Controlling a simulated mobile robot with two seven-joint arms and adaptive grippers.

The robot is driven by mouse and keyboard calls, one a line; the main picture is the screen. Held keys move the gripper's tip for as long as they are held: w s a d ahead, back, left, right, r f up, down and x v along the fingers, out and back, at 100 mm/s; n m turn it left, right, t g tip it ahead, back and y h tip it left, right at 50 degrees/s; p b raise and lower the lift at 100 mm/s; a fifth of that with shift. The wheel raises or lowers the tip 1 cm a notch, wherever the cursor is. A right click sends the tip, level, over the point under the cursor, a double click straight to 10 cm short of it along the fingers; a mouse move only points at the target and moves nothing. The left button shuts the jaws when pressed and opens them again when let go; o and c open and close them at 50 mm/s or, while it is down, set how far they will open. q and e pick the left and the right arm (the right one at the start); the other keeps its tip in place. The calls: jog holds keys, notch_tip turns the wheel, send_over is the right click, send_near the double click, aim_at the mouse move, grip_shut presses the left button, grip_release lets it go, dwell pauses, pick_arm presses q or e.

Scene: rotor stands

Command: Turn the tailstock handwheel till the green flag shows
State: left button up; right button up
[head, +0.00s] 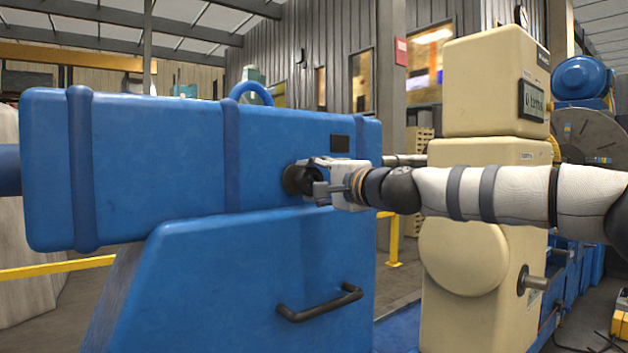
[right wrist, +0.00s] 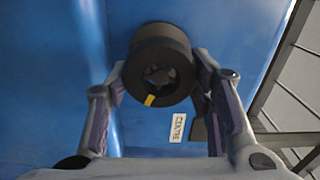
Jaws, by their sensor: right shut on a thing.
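The tailstock (head: 160,160) is a large blue housing on a blue base in the head view. Its handwheel (head: 292,180) is a small black round knob on the side face. In the right wrist view the handwheel (right wrist: 160,58) shows a yellow mark low on its rim. My right gripper (head: 308,180) is shut on the handwheel; in the right wrist view its fingers (right wrist: 160,75) sit on either side of the rim. A small black window (head: 340,143) lies above the handwheel, and no green shows in it. My left gripper is not in view.
A white label reading "CENTRE" (right wrist: 177,128) is below the handwheel in the right wrist view. A black handle (head: 320,303) sticks out of the base lower down. A cream machine column (head: 480,260) with a display stands to the right, behind my right arm.

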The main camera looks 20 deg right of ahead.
jog(key=m, duration=0.7)
jog(key=shift+a+f, duration=0.1)
jog(key=shift+f, duration=0.1)
jog(key=m, duration=0.7)
jog(key=shift+s+a+m, duration=0.1)
jog(key=shift+m, duration=0.2)
jog(key=m, duration=0.6)
jog(key=shift+a, duration=0.15)
jog(key=shift+s+r+m, duration=0.1)
jog(key=shift+r+m, duration=0.1)
jog(key=shift+m, duration=1.3)
jog(key=shift+r, duration=0.1)
jog(key=o, duration=0.9)
jog(key=shift+o, duration=1.4)
jog(key=shift+f, duration=0.2)
